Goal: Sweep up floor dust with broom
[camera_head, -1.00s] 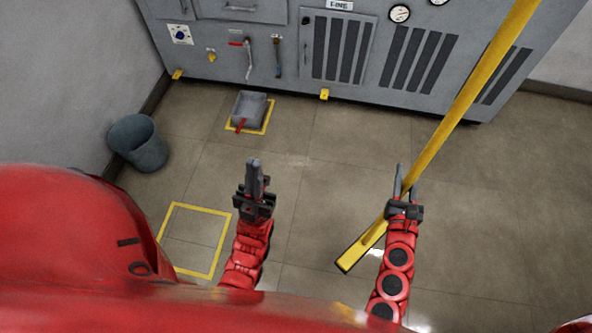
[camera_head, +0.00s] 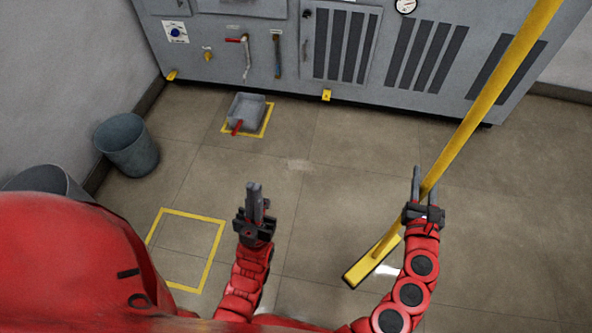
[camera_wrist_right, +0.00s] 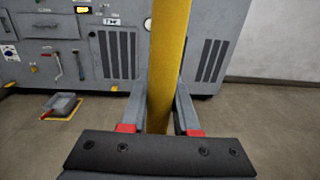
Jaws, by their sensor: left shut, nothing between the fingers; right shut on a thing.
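A yellow broom (camera_head: 468,125) slants from the upper right down to its yellow head (camera_head: 366,264), which is low near the floor. My right gripper (camera_head: 424,185) is shut on the broom's handle. In the right wrist view the handle (camera_wrist_right: 167,65) stands between the two fingers (camera_wrist_right: 162,105). My left gripper (camera_head: 254,198) is shut and empty, left of the broom. A light dusty patch (camera_head: 297,164) shows faintly on the floor ahead of the grippers. A grey dustpan (camera_head: 247,108) with a red handle lies in a yellow floor square near the machine.
A grey bucket (camera_head: 128,146) stands by the left wall, and another grey container (camera_head: 50,181) is partly hidden by my red body. An empty yellow floor square (camera_head: 186,247) lies at lower left. A grey machine cabinet (camera_head: 340,45) closes the back. The middle floor is clear.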

